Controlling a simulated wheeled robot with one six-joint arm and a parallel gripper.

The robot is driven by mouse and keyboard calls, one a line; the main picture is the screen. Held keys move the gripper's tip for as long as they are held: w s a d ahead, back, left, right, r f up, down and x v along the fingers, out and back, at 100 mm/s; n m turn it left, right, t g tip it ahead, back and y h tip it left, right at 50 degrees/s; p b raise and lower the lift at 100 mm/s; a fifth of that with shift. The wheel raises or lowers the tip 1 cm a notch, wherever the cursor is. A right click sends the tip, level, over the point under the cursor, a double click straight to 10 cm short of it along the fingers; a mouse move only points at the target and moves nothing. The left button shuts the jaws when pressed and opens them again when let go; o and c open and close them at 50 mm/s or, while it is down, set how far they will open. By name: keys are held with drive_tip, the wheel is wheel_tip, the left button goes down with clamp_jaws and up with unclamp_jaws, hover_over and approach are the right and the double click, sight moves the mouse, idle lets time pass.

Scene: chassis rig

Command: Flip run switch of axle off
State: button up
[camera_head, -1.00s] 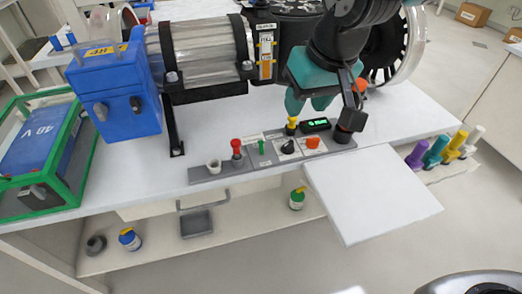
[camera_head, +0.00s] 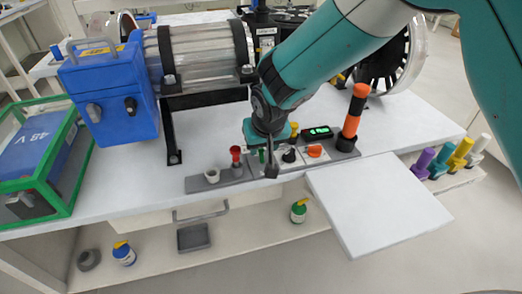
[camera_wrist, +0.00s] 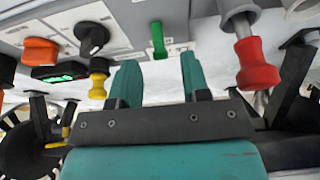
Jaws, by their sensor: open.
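A small green lever (camera_wrist: 158,40) stands on the grey control panel, on a white label plate whose print I cannot read. In the head view the green lever (camera_head: 262,156) is partly covered by my wrist. My gripper (camera_wrist: 158,75) is open and empty. In the wrist view its two teal fingers lie either side of the lever's line, and the lever tip shows in the gap beyond them; I cannot tell whether they touch it. A black rotary knob (camera_wrist: 92,38) and an orange knob (camera_wrist: 40,50) are on the same panel. I cannot read which control is the axle's run switch.
A red knob (camera_wrist: 255,65) stands close to one finger, and a yellow knob (camera_wrist: 98,78) is on the other side. A green-lit display (camera_head: 318,133) and an orange-black stack (camera_head: 353,115) are at the panel's right. A white board (camera_head: 380,205) juts out in front.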

sight(261, 150)
drive_tip(key=shift+x, duration=1.7)
clamp_jaws()
